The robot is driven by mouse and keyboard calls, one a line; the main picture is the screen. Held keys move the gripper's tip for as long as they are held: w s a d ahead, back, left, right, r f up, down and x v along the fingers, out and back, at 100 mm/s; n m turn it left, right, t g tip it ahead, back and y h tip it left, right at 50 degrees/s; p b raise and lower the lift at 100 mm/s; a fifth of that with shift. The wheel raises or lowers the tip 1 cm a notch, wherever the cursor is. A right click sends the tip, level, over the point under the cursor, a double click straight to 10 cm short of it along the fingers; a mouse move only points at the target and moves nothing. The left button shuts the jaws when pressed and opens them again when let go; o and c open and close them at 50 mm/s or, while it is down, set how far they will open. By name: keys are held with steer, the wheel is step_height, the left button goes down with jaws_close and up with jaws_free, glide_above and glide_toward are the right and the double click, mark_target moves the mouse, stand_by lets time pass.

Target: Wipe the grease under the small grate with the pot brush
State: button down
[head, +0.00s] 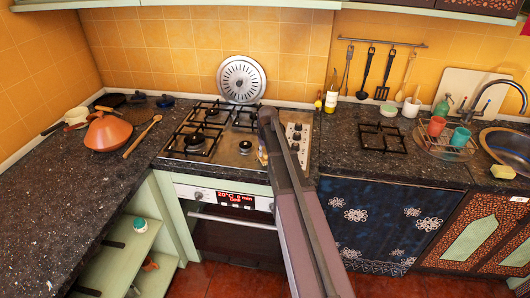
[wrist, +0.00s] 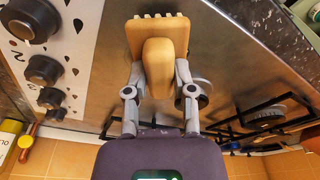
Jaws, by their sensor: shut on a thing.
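My gripper (wrist: 158,82) is shut on the pot brush (wrist: 160,50), a wooden block with bristles along its far edge. In the head view my arm covers most of the gripper, and a bit of the brush shows at its left side. The brush is over the right part of the steel stove top (head: 228,160); whether it touches is unclear. A small black grate (head: 383,138) lies on the counter right of the stove. The steel around the brush looks brownish, but I cannot make out a distinct grease patch.
Black grates (head: 190,140) stand over burners on the stove's left. Stove knobs (wrist: 43,70) are close beside the gripper. A round steel lid (head: 241,80) leans on the back wall. An oil bottle (head: 331,99) stands behind the stove's right corner. A dish rack (head: 445,145) is farther right.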

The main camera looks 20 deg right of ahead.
steer(key=shift+r+p, duration=2.1)
steer(key=shift+r, duration=0.3)
steer(key=shift+r, duration=0.1)
steer(key=shift+r+p, duration=1.4)
steer(key=shift+p, duration=0.1)
steer(key=shift+f, duration=0.1)
steer(key=shift+f+b, duration=0.45)
steer(key=shift+b, duration=0.1)
steer(key=shift+d, duration=0.1)
